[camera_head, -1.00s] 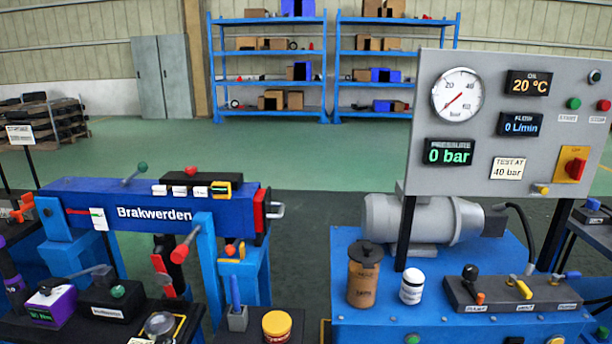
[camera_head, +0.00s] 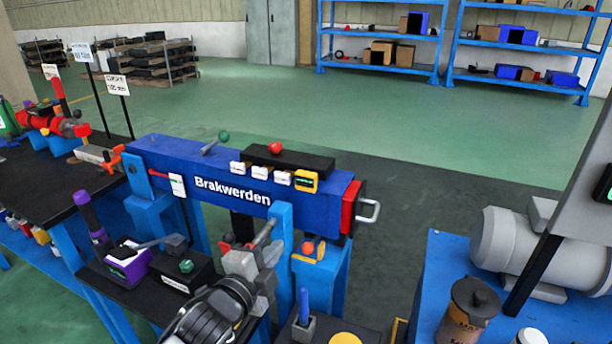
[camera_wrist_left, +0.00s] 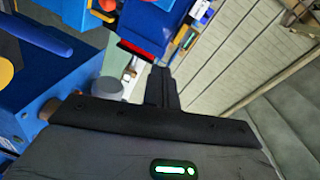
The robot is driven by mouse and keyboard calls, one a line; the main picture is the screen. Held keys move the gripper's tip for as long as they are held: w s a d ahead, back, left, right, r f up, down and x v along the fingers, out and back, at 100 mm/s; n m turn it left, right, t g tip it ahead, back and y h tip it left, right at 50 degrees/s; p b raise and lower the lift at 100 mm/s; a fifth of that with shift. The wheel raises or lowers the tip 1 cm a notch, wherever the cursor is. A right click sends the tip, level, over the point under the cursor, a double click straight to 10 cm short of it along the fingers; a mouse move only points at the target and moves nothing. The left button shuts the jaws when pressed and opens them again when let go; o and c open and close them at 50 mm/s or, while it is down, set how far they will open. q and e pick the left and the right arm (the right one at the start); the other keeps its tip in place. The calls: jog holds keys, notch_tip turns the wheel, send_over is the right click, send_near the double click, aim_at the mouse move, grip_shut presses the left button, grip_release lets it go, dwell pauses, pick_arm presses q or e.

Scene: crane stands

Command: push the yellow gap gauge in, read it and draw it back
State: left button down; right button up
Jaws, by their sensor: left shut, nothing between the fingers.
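A yellow block with a dark face (camera_head: 306,181), which looks like the gap gauge, sits at the right end of the row of white labels on the blue Brakwerden beam (camera_head: 170,155). A yellow patch in the left wrist view (camera_wrist_left: 184,38) may be the same gauge. My left gripper (camera_head: 268,230) is shut and empty, in front of the beam's right part, left of the blue front post. Its dark fingers show in the left wrist view (camera_wrist_left: 160,72), pointing toward the beam's red end plate (camera_wrist_left: 140,51). The gauge's reading is too small to read. My right gripper is out of view.
A black-topped bench with a purple box (camera_head: 130,262) and a black box (camera_head: 186,272) lies left of my arm. An orange piece with a red knob (camera_head: 308,248) is right of the post. A blue pump stand (camera_head: 440,262) is at right.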

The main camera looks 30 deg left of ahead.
aim_at(304, 179)
pick_arm(q)
jog(key=w+a+r+m+t, duration=0.1)
jog(key=w+a+r+m, duration=0.15)
jog(key=r, duration=0.25)
jog(key=shift+y, duration=0.4)
jog(key=w, duration=0.6)
jog(key=w+p, duration=0.1)
jog(key=w, duration=0.5)
jog(key=shift+w+a+f+p, duration=0.1)
jog(key=shift+w+a+p, duration=0.1)
jog(key=shift+w+p, duration=0.1)
jog(key=shift+w, duration=0.55)
